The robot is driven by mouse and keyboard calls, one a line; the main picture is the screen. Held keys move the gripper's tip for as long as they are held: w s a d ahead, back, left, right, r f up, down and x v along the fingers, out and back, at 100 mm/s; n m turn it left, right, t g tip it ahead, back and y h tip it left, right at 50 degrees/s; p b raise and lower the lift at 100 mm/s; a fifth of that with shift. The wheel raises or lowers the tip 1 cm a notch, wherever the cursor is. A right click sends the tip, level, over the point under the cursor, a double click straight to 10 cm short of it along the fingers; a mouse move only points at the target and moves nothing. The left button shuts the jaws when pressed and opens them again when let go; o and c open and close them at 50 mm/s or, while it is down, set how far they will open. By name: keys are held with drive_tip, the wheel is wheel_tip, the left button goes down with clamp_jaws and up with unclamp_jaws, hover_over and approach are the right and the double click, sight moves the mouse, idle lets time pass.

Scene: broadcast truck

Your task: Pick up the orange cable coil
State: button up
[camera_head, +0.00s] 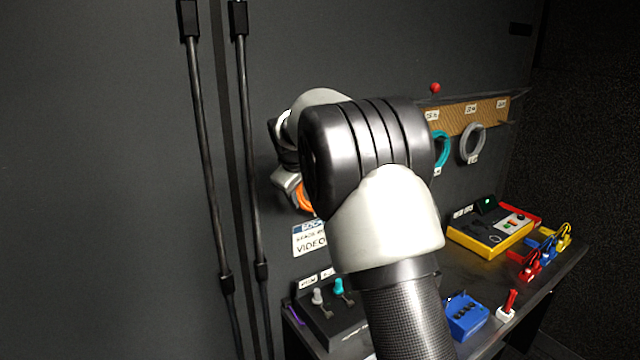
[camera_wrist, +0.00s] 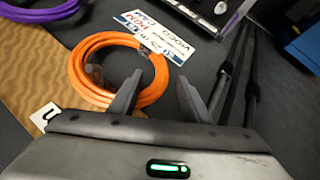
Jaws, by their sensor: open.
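The orange cable coil (camera_wrist: 88,45) fills the upper left of the wrist view, hanging against the dark wall and tan strip. In the head view only a piece of the orange coil (camera_head: 304,197) shows, the rest hidden behind my arm. My gripper (camera_wrist: 158,92) is open in the wrist view. In the head view the gripper is mostly hidden behind my arm.
A purple coil (camera_wrist: 40,14) lies beside the orange one. A teal coil (camera_head: 441,150) and a grey coil (camera_head: 472,143) hang to the right. Below is a bench with a yellow-red device (camera_head: 480,240) and a blue box (camera_head: 467,318). Two dark poles (camera_head: 202,130) stand left.

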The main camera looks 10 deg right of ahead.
sight(303, 198)
drive_tip(key=x, duration=0.4)
drive_tip(key=shift+w+f, duration=0.2)
drive_tip(key=shift+f, duration=0.05)
clamp_jaws()
drive_tip(key=shift+r, duration=0.15)
